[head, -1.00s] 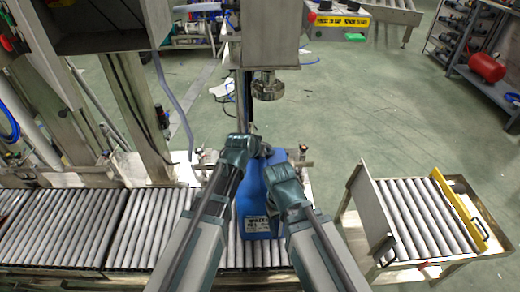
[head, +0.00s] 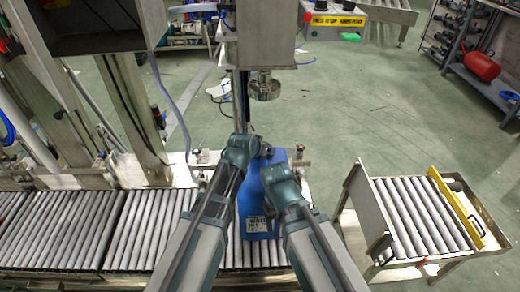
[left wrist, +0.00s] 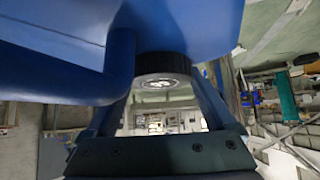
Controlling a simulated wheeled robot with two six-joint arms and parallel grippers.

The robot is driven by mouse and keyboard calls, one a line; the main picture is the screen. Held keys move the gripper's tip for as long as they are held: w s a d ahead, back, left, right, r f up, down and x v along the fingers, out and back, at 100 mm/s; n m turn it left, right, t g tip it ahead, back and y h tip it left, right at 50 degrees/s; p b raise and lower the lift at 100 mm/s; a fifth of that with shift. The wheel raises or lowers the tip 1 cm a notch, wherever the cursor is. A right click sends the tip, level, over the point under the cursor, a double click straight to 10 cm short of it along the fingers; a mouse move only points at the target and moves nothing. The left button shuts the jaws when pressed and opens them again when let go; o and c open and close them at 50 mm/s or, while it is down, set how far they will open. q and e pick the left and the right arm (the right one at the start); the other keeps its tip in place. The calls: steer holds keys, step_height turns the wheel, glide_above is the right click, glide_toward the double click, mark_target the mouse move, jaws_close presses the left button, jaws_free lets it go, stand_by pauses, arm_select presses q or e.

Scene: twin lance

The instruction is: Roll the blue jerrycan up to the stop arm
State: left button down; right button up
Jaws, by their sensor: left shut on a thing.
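The blue jerrycan (head: 256,205) stands on the roller conveyor (head: 150,230), below a hanging metal filling head (head: 264,88). Its label faces me. My left gripper (head: 258,150) is at the top of the jerrycan, shut on it. In the left wrist view its fingers (left wrist: 162,115) lie either side of the jerrycan's dark round cap (left wrist: 162,75), beside the blue handle (left wrist: 115,62). My right gripper (head: 275,180) is at the jerrycan's right upper side; its fingers are hidden, so its opening cannot be told. I cannot make out the stop arm clearly.
Small metal fittings (head: 303,163) stand at the conveyor's back edge, right of the jerrycan. A roller cart (head: 410,215) with a yellow bar (head: 456,205) stands apart at the right. Metal posts (head: 135,115) rise behind the conveyor at the left. Rollers left of the jerrycan are clear.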

arm_select(q)
steer(key=shift+s+d+f, duration=0.1)
steer(key=shift+d+f, duration=0.05)
steer(key=shift+d, duration=0.35)
stand_by(0.3)
steer(key=shift+c, duration=1)
jaws_free()
steer(key=shift+o, duration=1)
steer(key=shift+s+a+r+p, duration=0.1)
steer(key=shift+s+r+p, duration=0.15)
steer(key=shift+r+p, duration=0.25)
steer(key=p+v, duration=0.9)
steer(key=v, duration=0.3)
steer(key=shift+s+r, duration=0.25)
